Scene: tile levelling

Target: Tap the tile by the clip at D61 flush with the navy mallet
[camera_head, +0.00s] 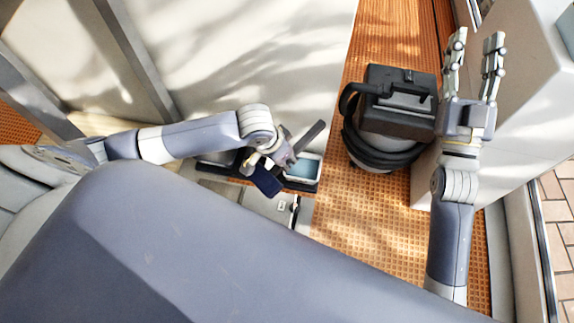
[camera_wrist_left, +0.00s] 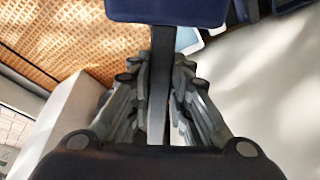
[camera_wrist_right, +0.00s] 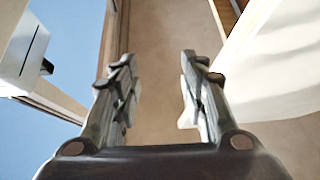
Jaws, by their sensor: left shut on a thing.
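My left gripper (camera_head: 280,154) is shut on the dark handle of the navy mallet (camera_head: 267,181). The handle sticks out up and right past the fingers, and the navy head hangs below them, over the near edge of a black tray. In the left wrist view the handle runs between the fingers to the navy mallet head (camera_wrist_left: 168,9). Pale grey tiles (camera_head: 265,205) lie just below the head in the picture. A small clip-like part (camera_head: 294,204) and a pale label (camera_head: 282,206) show there; the label is unreadable. My right gripper (camera_head: 476,42) is open and empty.
The black tray (camera_head: 299,186) holds a pale blue-white item (camera_head: 304,167). A black case on a round vacuum-like body (camera_head: 398,100) with a coiled black hose stands on the orange textured floor (camera_head: 345,225). A pale block (camera_head: 520,120) is at the right. My own body hides the lower foreground.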

